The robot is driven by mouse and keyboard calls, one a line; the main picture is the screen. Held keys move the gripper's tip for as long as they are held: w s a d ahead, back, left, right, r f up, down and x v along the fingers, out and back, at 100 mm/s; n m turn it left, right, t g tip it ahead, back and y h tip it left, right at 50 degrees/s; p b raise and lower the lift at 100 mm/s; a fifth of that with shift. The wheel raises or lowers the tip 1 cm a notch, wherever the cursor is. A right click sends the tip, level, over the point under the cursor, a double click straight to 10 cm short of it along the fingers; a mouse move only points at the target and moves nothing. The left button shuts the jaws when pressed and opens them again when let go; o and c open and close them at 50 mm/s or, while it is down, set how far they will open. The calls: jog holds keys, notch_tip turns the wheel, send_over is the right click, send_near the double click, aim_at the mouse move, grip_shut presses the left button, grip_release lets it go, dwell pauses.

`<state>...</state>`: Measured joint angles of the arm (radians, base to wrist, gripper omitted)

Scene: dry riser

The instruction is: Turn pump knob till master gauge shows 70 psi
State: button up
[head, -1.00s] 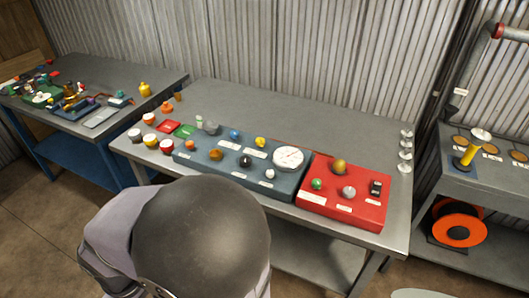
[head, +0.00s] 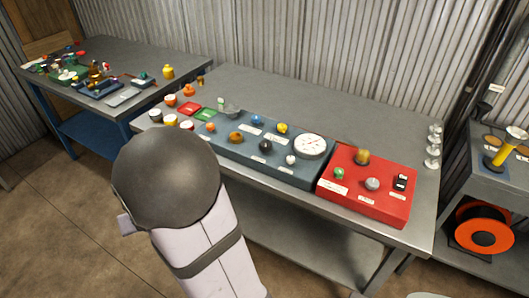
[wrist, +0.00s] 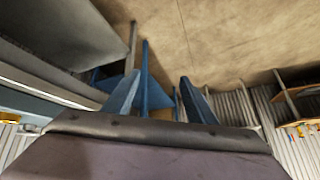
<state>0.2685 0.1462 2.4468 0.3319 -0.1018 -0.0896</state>
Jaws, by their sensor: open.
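The labels are unreadable, so I cannot tell which is the pump knob. My gripper (wrist: 160,76) shows in the wrist view with its two blue fingers apart and nothing between them. It is not visible in the head view.
Several more knobs stand on the blue-grey panel, with red and green pads (head: 204,115) and small cups to its left. Silver pieces (head: 433,148) line the bench's right end. The bench's back (head: 320,105) is clear. An orange reel (head: 485,232) sits under the right table.

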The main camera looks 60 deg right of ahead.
jog(key=w+d+m+t+h+b, duration=0.1)
jog(key=w+d+m+h+b, duration=0.2)
jog(key=d, duration=0.8)
jog(key=m+g+h+b, duration=0.4)
jog(key=m+g+h, duration=0.35)
jog(key=h, duration=0.45)
send_near(262, 149)
jog(key=shift+m+t, duration=0.35)
jog(key=d, duration=0.2)
jog(key=d+f, duration=0.1)
jog(key=d, duration=0.1)
jog(key=shift+w+d, duration=0.1)
jog(key=shift+d, duration=0.25)
jog(key=shift+s+d+r+h, duration=0.1)
jog(key=shift+s+r+h, duration=0.1)
jog(key=shift+s+h, duration=0.1)
jog(key=shift+w+d+p, duration=0.15)
jog(key=shift+d+p, duration=0.25)
jog(key=shift+d, duration=1.4)
jog(key=shift+w+d+p, duration=0.15)
jog(key=shift+d+p, duration=0.25)
jog(key=shift+d, duration=1.4)
jog(key=c, duration=1)
